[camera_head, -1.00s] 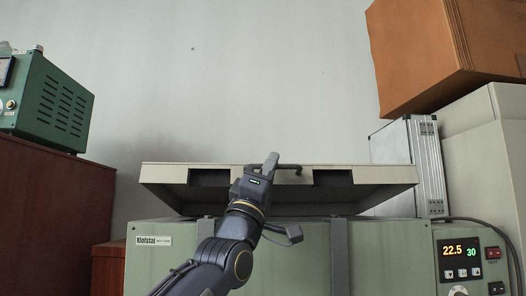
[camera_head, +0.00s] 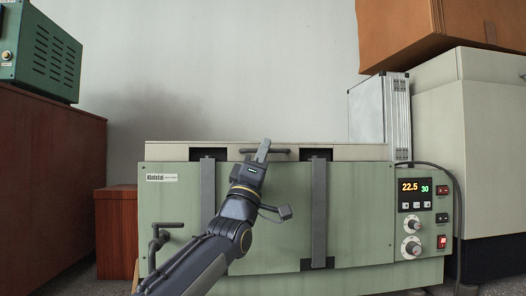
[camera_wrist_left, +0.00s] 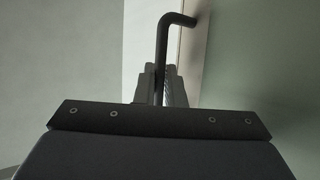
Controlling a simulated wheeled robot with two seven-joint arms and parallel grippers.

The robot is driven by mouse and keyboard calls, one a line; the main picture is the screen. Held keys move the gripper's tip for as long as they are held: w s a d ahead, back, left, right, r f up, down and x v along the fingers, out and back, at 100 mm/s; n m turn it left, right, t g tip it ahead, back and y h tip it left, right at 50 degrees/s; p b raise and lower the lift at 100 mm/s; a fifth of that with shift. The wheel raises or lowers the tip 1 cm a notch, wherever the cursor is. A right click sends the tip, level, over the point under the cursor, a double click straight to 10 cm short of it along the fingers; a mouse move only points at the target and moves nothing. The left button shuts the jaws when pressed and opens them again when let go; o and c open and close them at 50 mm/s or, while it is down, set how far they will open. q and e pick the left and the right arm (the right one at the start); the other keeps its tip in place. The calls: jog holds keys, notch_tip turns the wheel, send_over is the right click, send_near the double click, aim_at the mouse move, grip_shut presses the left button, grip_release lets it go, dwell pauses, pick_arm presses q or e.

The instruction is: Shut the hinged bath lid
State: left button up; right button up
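The cream bath lid (camera_head: 355,152) lies level along the top of the green bath (camera_head: 265,215) in the head view. Its front face shows as a thin band. I cannot tell whether a small gap is left under it. A dark bar handle (camera_head: 281,151) is on the lid's front. My left gripper (camera_head: 262,151) is at this handle. In the left wrist view the fingers (camera_wrist_left: 166,85) close around the handle bar (camera_wrist_left: 162,50), one on each side. The lid's pale face (camera_wrist_left: 193,45) is beside it. My right gripper is not in view.
A control panel (camera_head: 424,215) with lit digits is at the bath's right. A tap (camera_head: 160,240) sticks out at its lower left. A cardboard box (camera_head: 430,30) sits on a pale cabinet (camera_head: 495,140) at the right. A green instrument (camera_head: 40,55) stands on a brown cabinet at the left.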

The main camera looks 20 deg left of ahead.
pick_arm(q)
jog(key=o, duration=0.4)
jog(key=shift+w+f, duration=0.15)
jog(key=shift+f, duration=0.25)
jog(key=shift+o, duration=0.2)
jog(key=shift+r, duration=0.1)
jog(key=b+v, duration=0.1)
jog(key=v, duration=0.6)
jog(key=shift+s+f+h, duration=0.25)
jog(key=shift+s+h, duration=0.05)
jog(key=shift+s, duration=0.1)
